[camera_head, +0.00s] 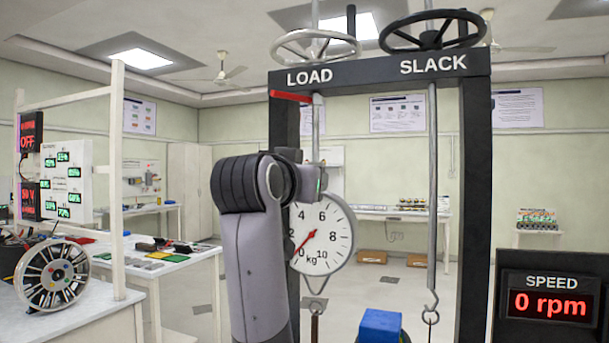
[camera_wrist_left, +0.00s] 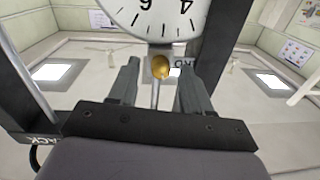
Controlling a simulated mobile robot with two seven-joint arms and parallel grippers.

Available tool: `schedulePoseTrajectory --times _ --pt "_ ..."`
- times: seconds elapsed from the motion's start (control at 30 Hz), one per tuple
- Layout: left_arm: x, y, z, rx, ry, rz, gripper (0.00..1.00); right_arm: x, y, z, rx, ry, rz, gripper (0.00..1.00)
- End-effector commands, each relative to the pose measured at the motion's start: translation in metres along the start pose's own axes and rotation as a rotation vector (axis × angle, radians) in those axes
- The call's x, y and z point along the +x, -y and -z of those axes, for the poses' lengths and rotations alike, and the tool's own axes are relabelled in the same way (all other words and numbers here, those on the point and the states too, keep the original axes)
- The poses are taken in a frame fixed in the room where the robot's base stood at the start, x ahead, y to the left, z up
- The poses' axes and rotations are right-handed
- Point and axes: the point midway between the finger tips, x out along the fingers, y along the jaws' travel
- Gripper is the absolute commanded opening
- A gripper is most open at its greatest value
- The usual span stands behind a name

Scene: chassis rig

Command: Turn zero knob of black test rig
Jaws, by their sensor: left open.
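The black test rig (camera_head: 376,71) stands in front of me, marked LOAD and SLACK. A round white kg dial (camera_head: 322,238) hangs under its LOAD side, and its red needle points close to 0. The left wrist view shows the dial (camera_wrist_left: 157,14) upside down. A small brass knob (camera_wrist_left: 161,67) sits at the dial's edge. My left gripper (camera_wrist_left: 157,72) is open, with a finger on each side of the knob; I cannot tell whether either touches it. In the head view my left arm hides the knob and the dial's left edge. My right gripper is not in view.
Handwheels (camera_head: 432,31) top the rig. A red lever (camera_head: 290,96) juts out under the LOAD label. A rod with a hook (camera_head: 432,300) hangs at the SLACK side, near a blue block (camera_head: 380,325). The speed display (camera_head: 549,304) reads 0 rpm. A spoked wheel (camera_head: 52,276) stands left.

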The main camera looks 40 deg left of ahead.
Motion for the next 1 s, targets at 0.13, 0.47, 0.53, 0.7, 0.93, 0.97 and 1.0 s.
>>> schedulePoseTrajectory --times 0.13,0.47,0.53,0.7,0.93,0.97,1.0 --pt "0.0023 0.0001 -0.0007 0.0 0.001 0.0 0.49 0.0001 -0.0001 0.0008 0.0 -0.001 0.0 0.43" --pt "0.0017 0.0002 -0.0005 0.0 0.0 0.0 0.0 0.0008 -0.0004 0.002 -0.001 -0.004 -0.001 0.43" --pt "0.0017 0.0002 -0.0004 -0.002 0.0 0.0 0.0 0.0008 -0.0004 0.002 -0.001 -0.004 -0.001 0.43" --pt "0.0014 0.0005 0.0004 -0.097 0.005 0.0 0.0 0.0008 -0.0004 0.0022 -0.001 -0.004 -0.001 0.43" --pt "0.0013 0.001 0.0008 -0.196 0.01 0.0 0.0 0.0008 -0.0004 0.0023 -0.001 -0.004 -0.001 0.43" --pt "0.0014 0.001 0.0008 -0.196 0.01 0.0 0.0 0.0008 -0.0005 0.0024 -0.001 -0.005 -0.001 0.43" --pt "0.0013 0.0011 0.0009 -0.195 0.01 0.001 0.0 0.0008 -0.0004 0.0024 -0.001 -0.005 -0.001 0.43"
